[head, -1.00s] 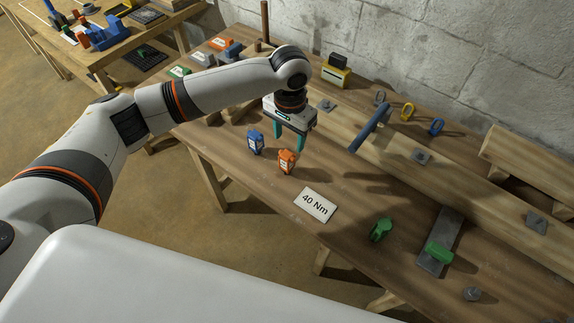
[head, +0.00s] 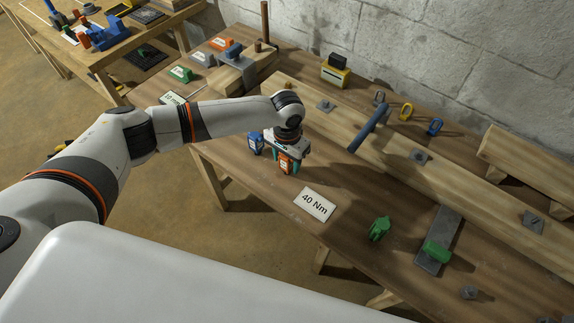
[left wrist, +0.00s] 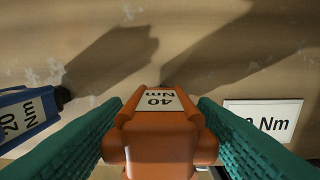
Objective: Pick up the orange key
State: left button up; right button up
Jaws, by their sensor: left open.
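The orange key (head: 286,165), labelled 40 Nm, stands on the wooden workbench. In the left wrist view the orange key (left wrist: 160,140) sits between my two teal fingers. My left gripper (head: 283,162) is open, with its fingers down on either side of the key. A gap shows between the key's upper part and the fingers; lower contact is hard to tell. My right gripper is not in view.
A blue key (head: 256,143) labelled 20 Nm stands close to the left of my gripper. A white 40 Nm card (head: 314,204) lies to the right. A green item (head: 379,229) stands farther right. A long wooden beam (head: 400,150) runs behind.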

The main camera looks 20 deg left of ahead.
pick_arm(q)
grip_shut()
jog(key=shift+r, duration=5.05)
